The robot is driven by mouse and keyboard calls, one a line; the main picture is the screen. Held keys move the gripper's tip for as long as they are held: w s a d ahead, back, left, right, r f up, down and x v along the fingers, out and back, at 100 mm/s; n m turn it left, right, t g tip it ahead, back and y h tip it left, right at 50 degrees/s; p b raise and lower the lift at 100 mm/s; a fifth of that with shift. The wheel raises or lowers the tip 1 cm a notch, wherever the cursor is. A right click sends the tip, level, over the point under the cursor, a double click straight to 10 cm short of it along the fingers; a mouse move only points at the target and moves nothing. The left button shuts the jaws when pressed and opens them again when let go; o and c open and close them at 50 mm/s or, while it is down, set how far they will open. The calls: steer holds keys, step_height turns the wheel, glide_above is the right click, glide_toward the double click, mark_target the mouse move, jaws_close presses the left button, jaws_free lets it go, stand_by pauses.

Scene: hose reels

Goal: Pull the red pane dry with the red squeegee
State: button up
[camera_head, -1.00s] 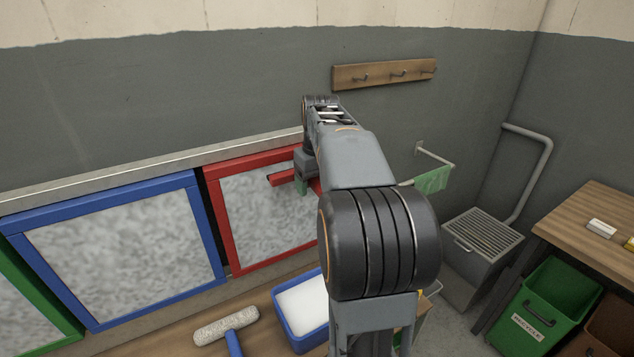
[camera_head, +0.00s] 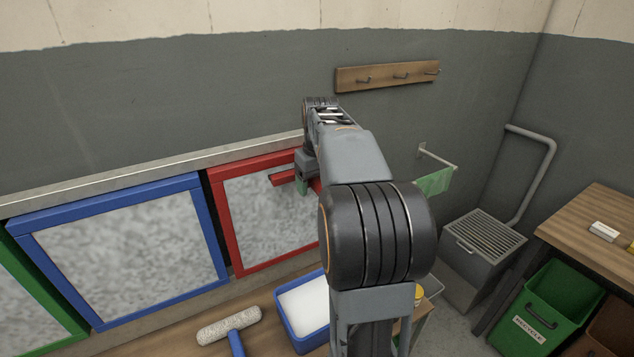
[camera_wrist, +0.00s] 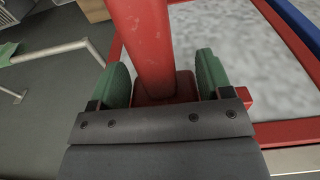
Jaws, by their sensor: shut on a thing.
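The red pane (camera_head: 262,222) is a mottled grey-white glass in a red frame, right of the blue-framed pane. My gripper (camera_head: 302,186) is in front of its upper part. In the wrist view my gripper (camera_wrist: 155,85) has its green fingers on both sides of the red squeegee (camera_wrist: 140,35), shut on its handle. The squeegee's red bar (camera_head: 282,177) shows in the head view near the top of the pane; whether it touches the glass I cannot tell. My arm hides the pane's right part.
A blue-framed pane (camera_head: 130,250) and a green-framed pane (camera_head: 22,300) stand to the left. Below are a blue tray (camera_head: 283,318) with white contents and a roller (camera_head: 228,326). A green cloth (camera_head: 434,181) hangs on a rail at right.

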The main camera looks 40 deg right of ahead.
steer(key=shift+f, duration=0.1)
stand_by(0.5)
step_height(320, 180, down, 27)
steer(key=b, duration=1.7)
steer(key=shift+f+b, duration=0.2)
steer(key=shift+b, duration=0.1)
stand_by(1.6)
steer(key=s+a+b, duration=0.1)
steer(key=s, duration=0.5)
steer(key=shift+s+b, duration=0.35)
stand_by(0.4)
